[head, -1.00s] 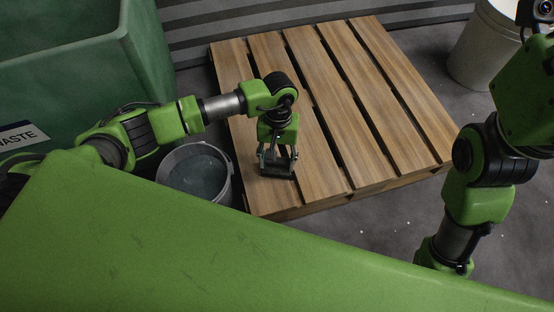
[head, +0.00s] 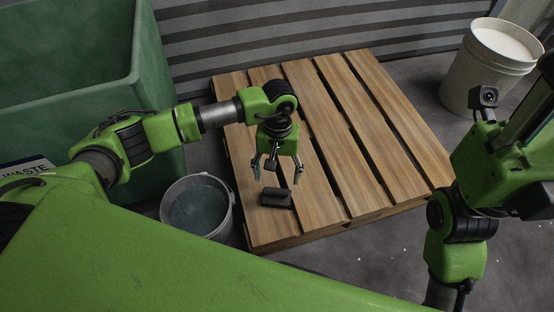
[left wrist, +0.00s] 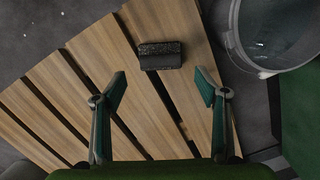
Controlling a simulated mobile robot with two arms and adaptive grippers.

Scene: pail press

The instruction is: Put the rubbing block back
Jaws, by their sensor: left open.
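The dark rubbing block (head: 276,197) lies on the wooden pallet (head: 345,130), near its front left corner. It also shows in the left wrist view (left wrist: 160,56), on a slat and partly over a gap, beyond the fingertips. My left gripper (head: 277,172) is open and empty, just above and behind the block, apart from it. In the left wrist view its two fingers (left wrist: 161,88) are spread wide with nothing between them. My right arm shows at the right of the head view, but its fingers are not in the picture.
A grey pail (head: 198,207) with dark contents stands left of the pallet, close to its edge. A green waste bin (head: 70,70) is at the left. A white bucket (head: 490,65) with pale contents stands at the back right. The rest of the pallet top is clear.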

